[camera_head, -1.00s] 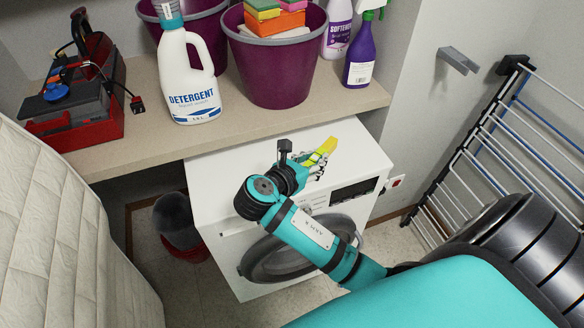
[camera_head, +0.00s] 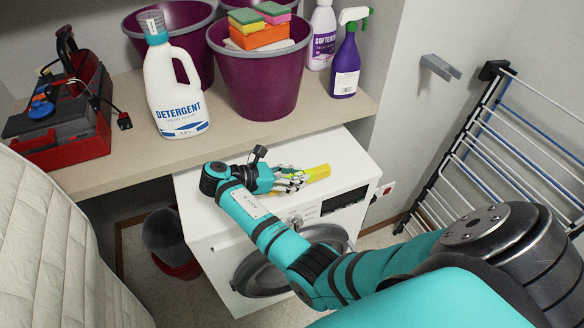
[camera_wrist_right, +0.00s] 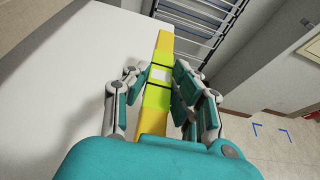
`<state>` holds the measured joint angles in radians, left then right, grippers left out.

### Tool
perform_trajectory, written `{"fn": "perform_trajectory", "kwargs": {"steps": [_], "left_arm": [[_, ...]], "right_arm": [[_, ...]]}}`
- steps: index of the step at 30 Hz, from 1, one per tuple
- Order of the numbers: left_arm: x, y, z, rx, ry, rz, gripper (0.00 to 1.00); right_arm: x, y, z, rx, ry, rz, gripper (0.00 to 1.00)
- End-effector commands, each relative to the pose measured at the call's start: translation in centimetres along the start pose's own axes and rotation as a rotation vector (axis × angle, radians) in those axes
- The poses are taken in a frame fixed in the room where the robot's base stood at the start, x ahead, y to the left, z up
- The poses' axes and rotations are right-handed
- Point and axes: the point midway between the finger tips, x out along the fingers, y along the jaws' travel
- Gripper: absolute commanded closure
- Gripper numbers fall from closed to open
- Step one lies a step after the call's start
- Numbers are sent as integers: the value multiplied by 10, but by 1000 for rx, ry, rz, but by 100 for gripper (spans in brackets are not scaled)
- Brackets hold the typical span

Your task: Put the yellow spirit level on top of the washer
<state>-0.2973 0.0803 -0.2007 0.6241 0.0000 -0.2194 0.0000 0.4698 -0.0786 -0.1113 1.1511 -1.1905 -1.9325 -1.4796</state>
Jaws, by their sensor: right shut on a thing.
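The yellow spirit level (camera_head: 318,172) is in my right gripper (camera_head: 291,179), over the white top of the washer (camera_head: 343,152). In the right wrist view the level (camera_wrist_right: 164,42) runs lengthwise between the fingers of my right gripper (camera_wrist_right: 160,88), which are shut on its middle. The washer top (camera_wrist_right: 75,65) shows to its left. I cannot tell whether the level touches the top. In the head view the gripper and fingers hide part of the level. My left gripper is not in view.
A wooden shelf (camera_head: 220,137) above and behind the washer holds a detergent bottle (camera_head: 177,95), purple buckets (camera_head: 262,85), spray bottle (camera_head: 346,65) and red toolbox (camera_head: 75,140). A drying rack (camera_head: 505,150) stands at the right. A red bucket (camera_head: 180,268) is left of the washer.

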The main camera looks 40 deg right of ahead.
Motion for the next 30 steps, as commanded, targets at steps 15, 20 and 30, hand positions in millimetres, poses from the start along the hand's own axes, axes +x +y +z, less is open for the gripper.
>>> {"fn": "perform_trajectory", "kwargs": {"steps": [15,20,30], "left_arm": [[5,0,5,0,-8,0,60],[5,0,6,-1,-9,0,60],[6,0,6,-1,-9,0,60]], "right_arm": [[15,24,-32,-2,0,0,100],[16,24,-34,1,0,0,100],[18,24,-37,-1,0,0,66]]}}
